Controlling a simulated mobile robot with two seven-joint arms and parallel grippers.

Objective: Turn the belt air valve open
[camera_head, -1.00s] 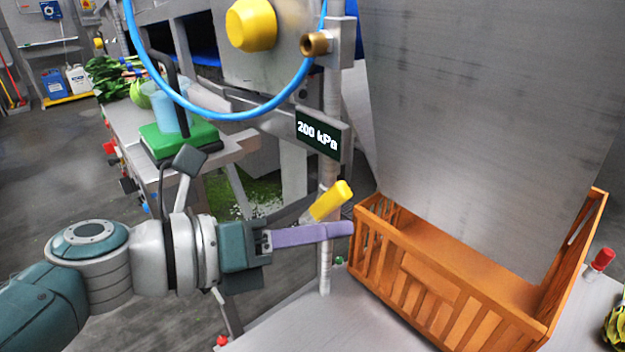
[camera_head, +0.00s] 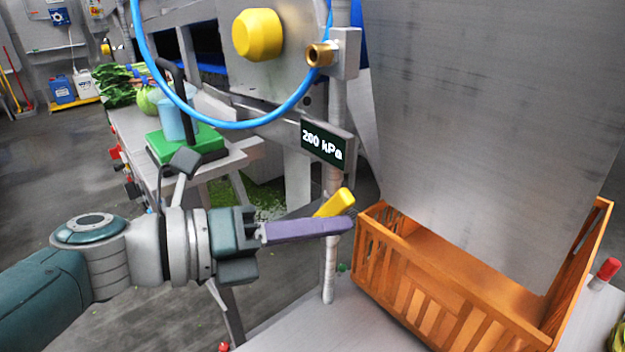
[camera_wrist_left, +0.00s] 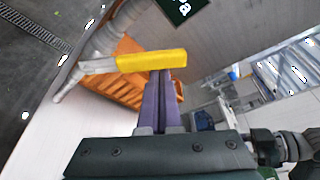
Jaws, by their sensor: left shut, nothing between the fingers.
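The yellow valve handle (camera_head: 335,203) sits on the upright pipe below the display (camera_head: 325,144), which reads 200 kPa. It slants up to the right in the head view. In the left wrist view the yellow handle (camera_wrist_left: 152,61) lies across, just beyond the fingertips. My left gripper (camera_head: 352,224) is shut and empty, its purple fingers in front of the pipe and just below the handle. The left wrist view shows the shut fingers (camera_wrist_left: 162,78) reaching the handle's lower edge; I cannot tell whether they touch. The valve body is mostly hidden. My right gripper is not in view.
An orange slatted crate (camera_head: 366,250) stands close right of the fingertips, below a large metal chute (camera_head: 490,130). A blue hose (camera_head: 235,124) loops above my arm to a brass fitting (camera_head: 320,54). A green scale (camera_head: 160,148) stands at the left.

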